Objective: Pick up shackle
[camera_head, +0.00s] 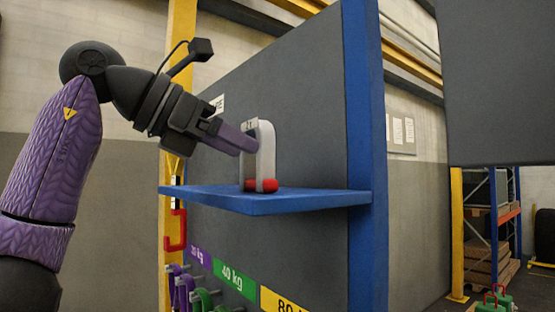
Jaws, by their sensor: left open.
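A grey-white shackle (267,158) with a red pin (265,185) at its base stands upright on a blue shelf (280,201). My left gripper (250,146) reaches in from the left, with its purple fingers level with the upper part of the shackle. The fingertips overlap the shackle's left side in the picture. I cannot tell whether they touch it. The gripper is open. My right gripper is not in view.
A dark grey panel (305,105) rises behind the shelf, and a blue post (364,130) stands at its right end. A red shackle (176,232) hangs at the left below the shelf. Purple and green shackles hang lower, beside weight labels (234,275).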

